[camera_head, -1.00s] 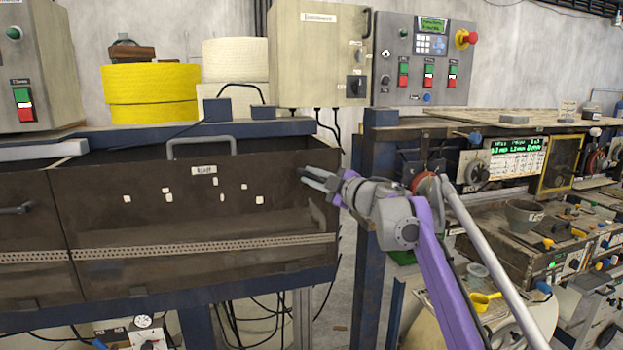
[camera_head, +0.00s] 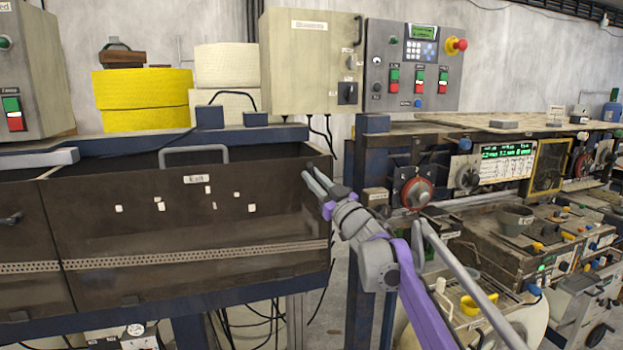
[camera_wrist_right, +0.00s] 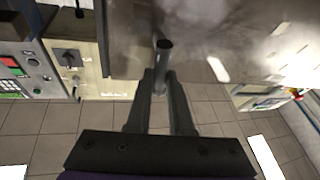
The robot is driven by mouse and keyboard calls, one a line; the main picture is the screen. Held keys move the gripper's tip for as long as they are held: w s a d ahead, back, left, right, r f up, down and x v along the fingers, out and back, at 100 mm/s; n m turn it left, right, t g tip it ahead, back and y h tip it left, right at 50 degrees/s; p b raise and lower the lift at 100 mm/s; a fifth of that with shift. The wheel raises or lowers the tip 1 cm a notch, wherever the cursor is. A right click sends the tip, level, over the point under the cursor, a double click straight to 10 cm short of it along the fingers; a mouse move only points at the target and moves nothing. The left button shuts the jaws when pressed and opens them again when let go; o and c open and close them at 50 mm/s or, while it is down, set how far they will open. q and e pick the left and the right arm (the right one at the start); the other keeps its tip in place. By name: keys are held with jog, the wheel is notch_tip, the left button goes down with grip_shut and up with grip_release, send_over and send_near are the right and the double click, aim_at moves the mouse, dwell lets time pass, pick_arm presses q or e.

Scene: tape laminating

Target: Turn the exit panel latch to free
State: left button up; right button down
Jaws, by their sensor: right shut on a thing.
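The dark brown see-through panel (camera_head: 190,235) hangs on the blue-framed machine at the left, with a small white label near its top. My right gripper (camera_head: 313,178) is at the panel's upper right edge, its fingers pointing up and left. In the right wrist view, a dark round-ended peg (camera_wrist_right: 163,52), which looks like the latch, stands between the fingertips (camera_wrist_right: 160,78), and they are shut on it. The fingers hide the latch in the head view, so I cannot tell its turn angle. My left gripper is not in view.
A grey handle (camera_head: 193,152) stands on the panel's top edge. A beige cabinet (camera_head: 311,62) and a grey control box (camera_head: 412,65) stand behind. A red dial (camera_head: 416,193) is on the machine right of my arm. A gap with hanging cables lies between the machines.

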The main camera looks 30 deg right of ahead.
jog(key=shift+d+m+h, duration=0.25)
jog(key=shift+m+h, duration=0.55)
jog(key=shift+m, duration=0.6)
jog(key=shift+t, duration=0.3)
jog(key=c, duration=0.8)
grip_release()
jog(key=shift+s, duration=0.1)
jog(key=b+v, duration=0.1)
jog(key=v, duration=0.9)
jog(key=shift+s+b, duration=0.35)
jog(key=shift+a+f, duration=0.1)
jog(key=shift+f, duration=0.15)
